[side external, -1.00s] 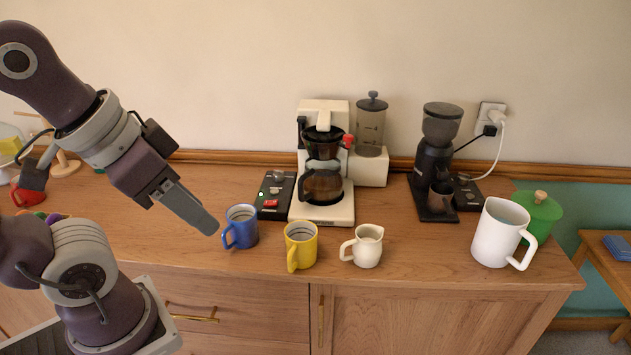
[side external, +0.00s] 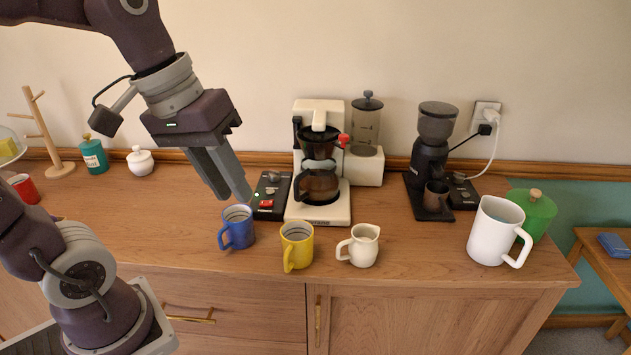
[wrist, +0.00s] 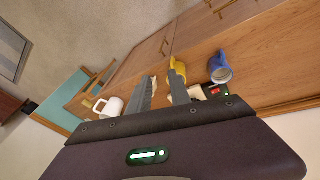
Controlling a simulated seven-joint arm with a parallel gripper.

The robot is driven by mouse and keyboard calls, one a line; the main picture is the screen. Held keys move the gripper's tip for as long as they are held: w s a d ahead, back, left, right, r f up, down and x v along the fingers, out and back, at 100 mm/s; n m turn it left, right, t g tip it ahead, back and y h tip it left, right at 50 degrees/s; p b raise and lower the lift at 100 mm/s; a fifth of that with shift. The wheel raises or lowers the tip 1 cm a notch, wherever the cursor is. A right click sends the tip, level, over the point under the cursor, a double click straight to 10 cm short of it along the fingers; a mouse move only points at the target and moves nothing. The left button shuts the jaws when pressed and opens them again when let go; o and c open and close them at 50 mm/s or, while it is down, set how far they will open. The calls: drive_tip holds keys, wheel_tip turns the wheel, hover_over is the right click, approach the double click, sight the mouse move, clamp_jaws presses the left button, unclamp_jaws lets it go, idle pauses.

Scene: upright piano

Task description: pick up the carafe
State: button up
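The carafe (side external: 317,186) is dark, see-through glass with a black handle on its left. It sits on the plate of the cream coffee maker (side external: 338,208), under the black filter basket (side external: 318,142). My gripper (side external: 239,196) is in the air to the left of the carafe, pointing down and right, near the blue mug. Its two fingers are apart with nothing between them. In the wrist view the fingers (wrist: 163,70) also show with a gap. I cannot make out the carafe there; my gripper's body covers much of the lower picture.
The blue mug (side external: 237,228), yellow mug (side external: 297,247) and cream jug (side external: 362,245) stand along the counter's front. A black switch box (side external: 271,190) is left of the coffee maker. A grinder (side external: 432,158), white pitcher (side external: 494,231) and green pot (side external: 538,212) stand right.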

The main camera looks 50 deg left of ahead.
drive_tip(key=w+a+f+n+g+h, duration=0.25)
drive_tip(key=w+a+n, duration=0.4)
drive_tip(key=w, duration=0.45)
drive_tip(key=n+t+h, duration=0.3)
drive_tip(key=n+h, duration=0.1)
drive_tip(key=n, duration=0.8)
hover_over(305, 213)
drive_tip(key=s+a, duration=0.4)
drive_tip(key=a, duration=0.4)
wheel_tip(305, 213, down, 12)
drive_tip(key=r, duration=0.1)
drive_tip(key=x, duration=1.2)
drive_tip(key=shift+w+d, duration=0.1)
drive_tip(key=shift+d, duration=0.3)
clamp_jaws()
drive_tip(key=shift+r, duration=0.15)
